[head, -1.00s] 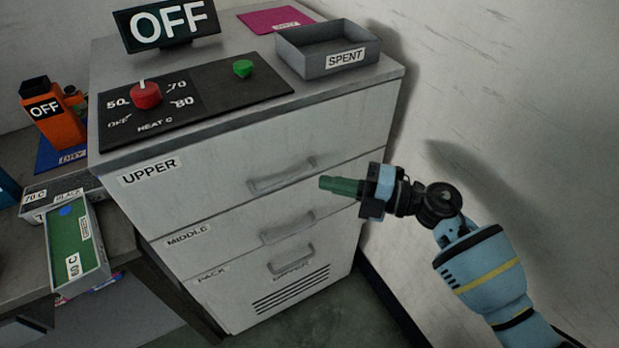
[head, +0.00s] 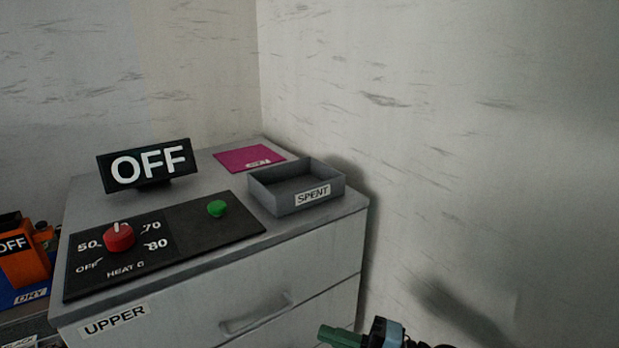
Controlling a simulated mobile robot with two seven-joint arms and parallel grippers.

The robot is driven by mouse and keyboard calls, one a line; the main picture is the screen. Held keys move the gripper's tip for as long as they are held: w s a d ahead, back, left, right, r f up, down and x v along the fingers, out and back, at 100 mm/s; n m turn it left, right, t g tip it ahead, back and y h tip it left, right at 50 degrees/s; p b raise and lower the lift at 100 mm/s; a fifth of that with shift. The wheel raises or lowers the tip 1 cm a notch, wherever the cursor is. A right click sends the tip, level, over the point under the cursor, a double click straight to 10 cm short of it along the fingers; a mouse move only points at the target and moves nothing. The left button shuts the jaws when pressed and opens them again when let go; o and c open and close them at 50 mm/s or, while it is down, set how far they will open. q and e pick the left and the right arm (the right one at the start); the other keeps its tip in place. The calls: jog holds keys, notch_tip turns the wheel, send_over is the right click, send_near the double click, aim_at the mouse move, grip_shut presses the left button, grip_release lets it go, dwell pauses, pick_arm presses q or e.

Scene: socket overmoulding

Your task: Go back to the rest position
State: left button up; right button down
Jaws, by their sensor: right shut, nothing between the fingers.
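My right gripper (head: 338,336) shows at the bottom edge of the head view, to the right of the upper drawer's handle. Its green fingers are together with nothing between them, and they point left. Only the fingers and part of the wrist are in the picture; the rest of the arm is cut off below. The gripper is in front of the grey cabinet (head: 300,275), near its right front edge. I cannot tell how far it is from the drawer face. My left gripper is not in view.
On the cabinet top are an OFF sign (head: 148,165), a heat panel with a red knob (head: 119,237) and a green button (head: 217,208), an empty-looking SPENT tray (head: 262,202) and a magenta mat (head: 246,158). An orange device (head: 22,262) stands left. The wall is right.

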jog(key=s+d+f+m+t+h+p, duration=0.3)
jog(key=s+d+f+m+t+h, duration=0.3)
jog(key=m, duration=0.5)
jog(key=s+d+f+m+t+h+p, duration=0.2)
jog(key=s+d+f+m+t+h, duration=0.15)
jog(key=s+m+h, duration=0.6)
pick_arm(q)
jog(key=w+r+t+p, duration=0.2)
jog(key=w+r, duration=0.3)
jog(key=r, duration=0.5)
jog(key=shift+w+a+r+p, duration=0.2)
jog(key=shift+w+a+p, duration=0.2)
jog(key=shift+p, duration=0.2)
pick_arm(e)
jog(key=s+d+f+m+g, duration=0.3)
jog(key=s+f+m, duration=0.1)
jog(key=s, duration=0.5)
jog(key=s+d+f+m+g+h, duration=0.1)
jog(key=s+d+f+m+g, duration=0.2)
jog(key=s, duration=0.7)
jog(key=shift+f+m+g, duration=0.35)
jog(key=shift+f+m, duration=0.1)
jog(key=shift+f, duration=0.35)
